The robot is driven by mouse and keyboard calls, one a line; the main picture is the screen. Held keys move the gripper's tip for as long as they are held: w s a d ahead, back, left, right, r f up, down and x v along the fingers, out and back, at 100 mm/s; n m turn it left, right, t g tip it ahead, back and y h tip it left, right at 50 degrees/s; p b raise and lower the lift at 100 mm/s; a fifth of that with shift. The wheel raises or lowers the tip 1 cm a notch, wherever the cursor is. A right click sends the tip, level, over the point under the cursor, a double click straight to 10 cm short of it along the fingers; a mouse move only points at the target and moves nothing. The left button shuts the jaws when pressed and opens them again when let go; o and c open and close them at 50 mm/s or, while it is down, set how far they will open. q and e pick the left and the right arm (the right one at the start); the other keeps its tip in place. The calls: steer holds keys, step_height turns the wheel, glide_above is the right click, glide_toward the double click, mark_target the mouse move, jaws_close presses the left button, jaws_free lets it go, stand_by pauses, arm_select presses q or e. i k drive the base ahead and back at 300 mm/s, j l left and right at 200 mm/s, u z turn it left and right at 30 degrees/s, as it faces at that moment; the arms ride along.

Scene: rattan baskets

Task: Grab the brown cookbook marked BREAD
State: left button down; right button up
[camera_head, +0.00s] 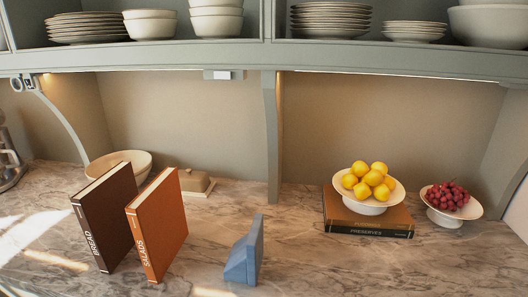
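The brown cookbook marked BREAD (107,217) stands upright on the marble counter at the left, its spine facing the front left. An orange cookbook marked SALADS (159,225) stands just to its right, with a narrow gap between them at the front. Neither of my grippers shows in the head view.
A blue bookend (246,253) stands right of the books, apart from them. A cream bowl (119,163) and a butter dish (190,181) sit behind. A shelf (150,58) overhangs the counter.

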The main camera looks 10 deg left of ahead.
mark_target(99, 207)
steer(key=k+j+u, duration=0.15)
steer(key=k+u, duration=0.15)
steer(key=u, duration=0.15)
steer(key=k+j+u, duration=0.25)
steer(key=u, duration=0.2)
